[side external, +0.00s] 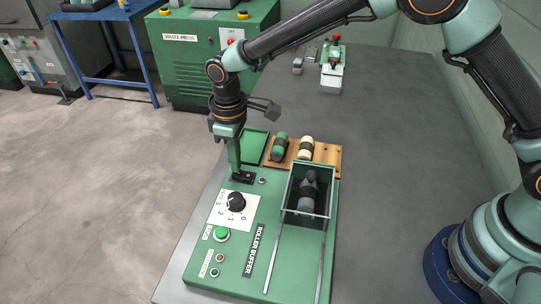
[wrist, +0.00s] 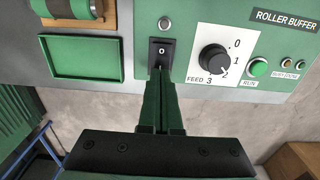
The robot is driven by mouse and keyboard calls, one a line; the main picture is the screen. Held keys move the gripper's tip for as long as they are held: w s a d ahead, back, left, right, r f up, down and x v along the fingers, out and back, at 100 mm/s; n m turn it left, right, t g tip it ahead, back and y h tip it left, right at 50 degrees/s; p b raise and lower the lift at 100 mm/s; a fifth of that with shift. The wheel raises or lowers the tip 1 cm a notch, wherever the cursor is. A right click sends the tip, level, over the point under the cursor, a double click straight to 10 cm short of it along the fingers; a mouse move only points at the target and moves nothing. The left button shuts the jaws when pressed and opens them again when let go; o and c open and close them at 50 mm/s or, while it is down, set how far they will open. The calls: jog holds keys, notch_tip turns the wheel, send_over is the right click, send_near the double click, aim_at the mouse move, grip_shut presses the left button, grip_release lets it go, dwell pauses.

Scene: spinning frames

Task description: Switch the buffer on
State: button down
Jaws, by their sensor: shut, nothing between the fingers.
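The roller buffer (side external: 203,268) is a green panel machine on the grey bench. Its black rocker switch (side external: 246,180) is at the panel's far left part, and its face shows a 0 in the wrist view (wrist: 162,49). My gripper (side external: 236,172) is shut and empty, pointing down with its tips at the switch. In the wrist view the closed fingertips (wrist: 160,74) are at the switch's near edge; whether they touch it I cannot tell. A small round lamp (wrist: 164,22) beside the switch looks unlit. The feed knob (wrist: 213,58) and green run button (wrist: 258,68) are beside it.
A wooden rack (side external: 327,151) holds a green and a cream roller behind the panel. A clear-sided box (side external: 308,208) with a grey roller stands right of the switch. A small green device (side external: 332,75) is farther back. The bench's right side is clear.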

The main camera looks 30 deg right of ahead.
jog(key=shift+f, duration=0.65)
dwell(0.3)
jog(key=shift+r, duration=3.5)
